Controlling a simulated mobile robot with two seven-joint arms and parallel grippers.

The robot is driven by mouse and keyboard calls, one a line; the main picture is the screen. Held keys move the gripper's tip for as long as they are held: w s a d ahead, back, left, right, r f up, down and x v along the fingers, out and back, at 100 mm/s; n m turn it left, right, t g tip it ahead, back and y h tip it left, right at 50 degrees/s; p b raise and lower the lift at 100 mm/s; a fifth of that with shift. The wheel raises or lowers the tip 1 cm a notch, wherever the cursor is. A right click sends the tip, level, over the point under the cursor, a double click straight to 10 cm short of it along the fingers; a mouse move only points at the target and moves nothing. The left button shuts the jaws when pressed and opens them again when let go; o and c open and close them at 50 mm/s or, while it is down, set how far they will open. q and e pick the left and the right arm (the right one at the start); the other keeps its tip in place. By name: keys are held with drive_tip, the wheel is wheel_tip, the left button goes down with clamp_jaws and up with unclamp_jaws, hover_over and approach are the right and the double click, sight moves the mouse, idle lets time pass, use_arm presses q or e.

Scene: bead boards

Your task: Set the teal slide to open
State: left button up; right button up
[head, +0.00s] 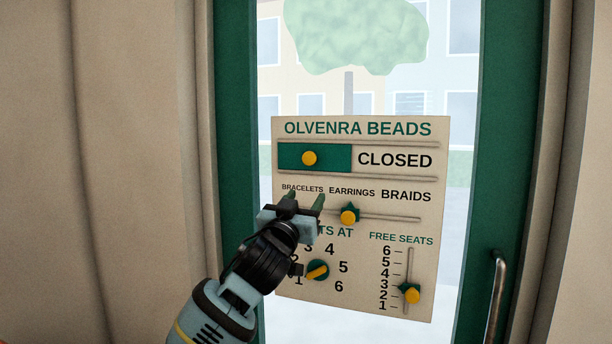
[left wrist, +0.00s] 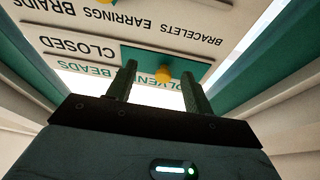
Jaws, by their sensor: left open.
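The board (head: 355,130) hangs on the glass door and reads "OLVENRA BEADS". Its teal slide (head: 335,150) with a yellow knob (head: 309,158) sits at the left end of its track, and the word "CLOSED" shows to its right. My left gripper (head: 306,200) is open and empty, below the slide in the head view, in front of the "BRACELETS" label. In the left wrist view, which is upside down, the knob (left wrist: 163,75) shows between the two fingers (left wrist: 162,85), and the teal slide (left wrist: 140,58) lies behind them. I cannot tell whether the fingers touch it.
Lower on the board are a marker slider (head: 348,215), a numbered dial (head: 317,270) partly hidden by my arm, and a "FREE SEATS" slider (head: 411,293). A door handle (head: 497,290) stands at the right. Curtains (head: 110,120) flank the green door frame.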

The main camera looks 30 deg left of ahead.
use_arm(q)
drive_tip(key=n+y, duration=0.1)
approach(309, 161)
drive_tip(key=w, duration=0.1)
drive_tip(key=shift+t, duration=0.3)
drive_tip(key=shift+a+x, duration=0.1)
drive_tip(key=shift+x, duration=2)
drive_tip(key=shift+a+x, duration=0.15)
drive_tip(key=shift+x, duration=1.9)
drive_tip(key=shift+s, duration=0.1)
drive_tip(key=shift+c, duration=0.3)
clamp_jaws()
